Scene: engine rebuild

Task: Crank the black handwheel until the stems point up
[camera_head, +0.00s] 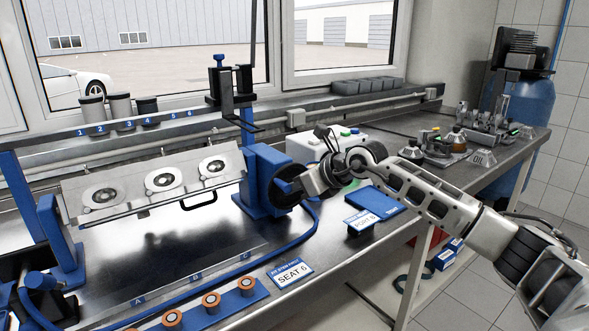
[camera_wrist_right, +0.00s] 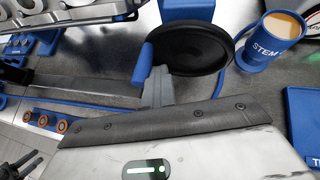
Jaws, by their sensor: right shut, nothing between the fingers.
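The black handwheel (camera_head: 287,186) sits on the right blue post (camera_head: 262,170) of the stand, partly hidden by my right gripper (camera_head: 302,187). In the right wrist view the handwheel (camera_wrist_right: 190,48) is a dark disc with a blue grip (camera_wrist_right: 143,62) at its left rim. There my right gripper (camera_wrist_right: 157,85) is shut and empty, its tips close to the rim and the blue grip; I cannot tell if they touch. The tilted metal cylinder head (camera_head: 140,194) hangs between the blue posts, three round ports facing me. I cannot make out the stems.
A blue strip (camera_head: 190,316) with several copper-coloured rings lies at the front. A SEAT 6 card (camera_head: 290,273) and a blue tray (camera_head: 374,201) lie on the bench. A blue STEM cup (camera_wrist_right: 262,50) stands right of the wheel. A blue hose (camera_head: 296,238) curves below it.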

